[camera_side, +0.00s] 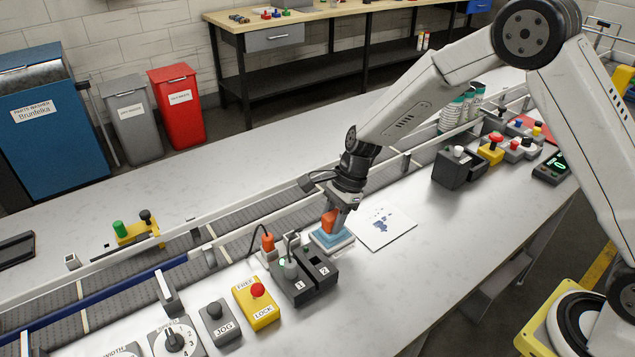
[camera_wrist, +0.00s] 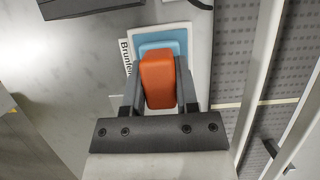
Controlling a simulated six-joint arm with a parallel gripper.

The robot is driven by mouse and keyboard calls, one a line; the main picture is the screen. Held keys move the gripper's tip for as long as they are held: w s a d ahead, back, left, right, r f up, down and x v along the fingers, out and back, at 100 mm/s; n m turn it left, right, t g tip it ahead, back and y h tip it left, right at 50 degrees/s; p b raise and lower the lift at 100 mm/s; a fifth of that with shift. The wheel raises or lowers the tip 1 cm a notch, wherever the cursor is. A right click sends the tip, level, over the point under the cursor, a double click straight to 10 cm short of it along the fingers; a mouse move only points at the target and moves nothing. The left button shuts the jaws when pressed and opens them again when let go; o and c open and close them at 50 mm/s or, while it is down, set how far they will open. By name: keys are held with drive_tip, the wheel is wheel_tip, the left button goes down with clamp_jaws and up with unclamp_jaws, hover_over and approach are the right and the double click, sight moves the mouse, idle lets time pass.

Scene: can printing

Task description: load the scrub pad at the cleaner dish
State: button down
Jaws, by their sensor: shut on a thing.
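The scrub pad shows as an orange block-shaped handle (camera_side: 329,222), which also fills the space between the fingers in the wrist view (camera_wrist: 158,82). My gripper (camera_side: 335,213) is shut on this handle, with a finger on each side in the wrist view (camera_wrist: 160,88). The cleaner dish (camera_side: 345,244) is a shallow pale tray with blue inside, directly below the pad; its pale rim shows in the wrist view (camera_wrist: 200,62). The pad's underside is hidden, and I cannot tell whether it touches the dish or is just above it.
A white sheet with blue blotches (camera_side: 392,232) lies right of the dish. The conveyor rail (camera_side: 240,222) runs behind. The table front right is clear.

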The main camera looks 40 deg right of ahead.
sight(325, 218)
drive_tip(key=shift+r, duration=3.45)
drive_tip(key=d+n, duration=0.1)
drive_tip(key=s+d+f+n+g, duration=0.1)
drive_tip(key=n, duration=0.1)
drive_tip(key=shift+s, duration=0.1)
drive_tip(key=s+d+f+n+g+h, duration=0.1)
drive_tip(key=s+d+n+g+h, duration=0.2)
drive_tip(key=d+n, duration=0.6)
drive_tip(key=shift+s+d+f+n+h, duration=0.25)
drive_tip(key=shift+s+n+h, duration=0.75)
drive_tip(key=shift+n, duration=2)
drive_tip(key=shift+s+y, duration=0.25)
drive_tip(key=shift+y, duration=0.05)
